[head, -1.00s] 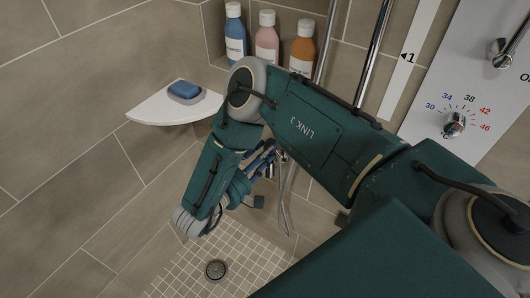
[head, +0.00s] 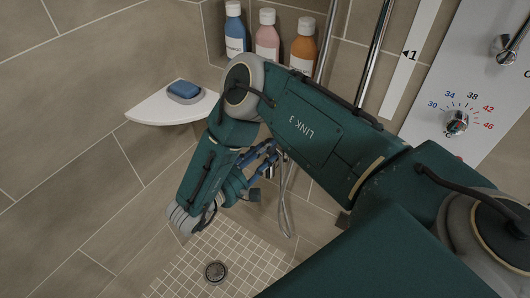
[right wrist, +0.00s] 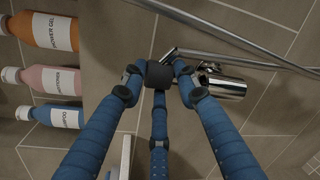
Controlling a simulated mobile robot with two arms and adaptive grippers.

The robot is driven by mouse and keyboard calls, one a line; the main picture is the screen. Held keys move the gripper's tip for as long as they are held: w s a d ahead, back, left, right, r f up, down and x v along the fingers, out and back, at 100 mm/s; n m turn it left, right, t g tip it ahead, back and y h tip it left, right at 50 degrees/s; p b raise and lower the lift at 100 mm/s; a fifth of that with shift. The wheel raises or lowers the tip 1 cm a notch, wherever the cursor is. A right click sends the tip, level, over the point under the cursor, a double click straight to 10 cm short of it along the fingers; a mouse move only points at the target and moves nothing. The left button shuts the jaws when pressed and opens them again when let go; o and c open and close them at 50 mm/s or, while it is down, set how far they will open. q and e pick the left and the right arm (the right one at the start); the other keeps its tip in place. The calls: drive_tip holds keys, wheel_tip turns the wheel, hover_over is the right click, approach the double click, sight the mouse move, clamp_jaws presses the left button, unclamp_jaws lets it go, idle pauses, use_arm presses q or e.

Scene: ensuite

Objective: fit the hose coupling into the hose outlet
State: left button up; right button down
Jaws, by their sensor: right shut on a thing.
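My right gripper (head: 266,158) is low by the tiled wall, partly hidden behind my own arm in the head view. In the right wrist view its blue fingers (right wrist: 158,76) are closed together at the dark fingertips, shut on the hose coupling, which the fingertips mostly hide. A small chrome end (right wrist: 169,53) shows just beyond the tips. A thick chrome cylinder (right wrist: 228,88), seemingly the hose outlet fitting, lies to the right of the fingertips; I cannot tell whether the coupling touches it. The chrome hose (head: 285,206) hangs in a loop below the gripper. My left gripper is out of view.
A corner shelf (head: 150,108) with a blue soap (head: 184,88) is at the left. Blue, pink (head: 267,38) and orange bottles stand in a niche. A chrome rail (head: 373,50) and a control panel (head: 440,95) are at the right. The floor holds a drain (head: 215,271).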

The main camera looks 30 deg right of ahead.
sight(264, 160)
drive_tip(key=shift+w, duration=0.2)
idle(1.2)
drive_tip(key=shift+f+b, duration=1.65)
drive_tip(key=shift+b, duration=0.05)
drive_tip(key=shift+f, duration=0.1)
drive_tip(key=shift+f+b, duration=0.25)
drive_tip(key=shift+b, duration=0.05)
drive_tip(key=shift+s+f, duration=0.1)
drive_tip(key=shift+f, duration=0.1)
drive_tip(key=c, duration=1.5)
unclamp_jaws()
drive_tip(key=shift+o, duration=1.4)
drive_tip(key=shift+f, duration=0.1)
